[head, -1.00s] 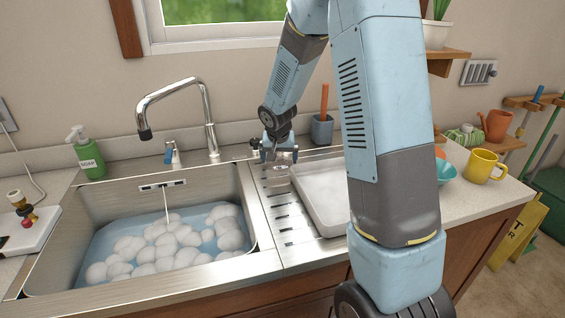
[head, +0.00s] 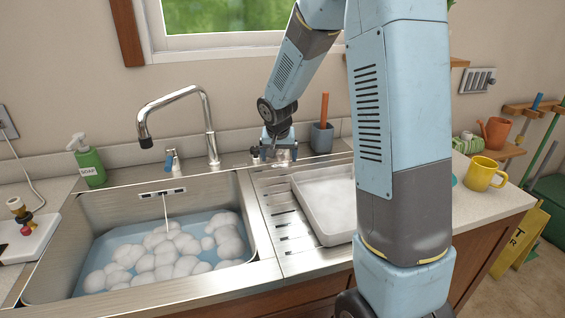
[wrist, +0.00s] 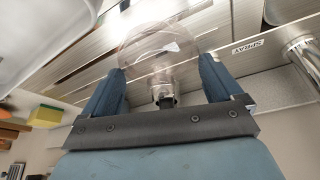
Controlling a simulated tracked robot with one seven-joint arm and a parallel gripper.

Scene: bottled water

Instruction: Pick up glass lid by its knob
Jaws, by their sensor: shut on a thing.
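The glass lid (wrist: 135,48) is a clear round disc, seen in the wrist view just past and between my fingers. A small metallic knob-like part (wrist: 161,92) shows near its lower edge, between the fingers and close to the palm. My gripper (wrist: 161,68) has its two blue fingers at either side of the lid and is shut on it; the exact contact is unclear. In the head view my gripper (head: 272,153) is at the back of the steel drainboard, near the wall, and the lid is too small to make out clearly.
The sink (head: 250,208) with suds is left of the drainboard (head: 283,222). A white tray (head: 322,188) lies just right of my gripper. The faucet (head: 211,150) rises to the left. A yellow mug (head: 483,174) stands far right.

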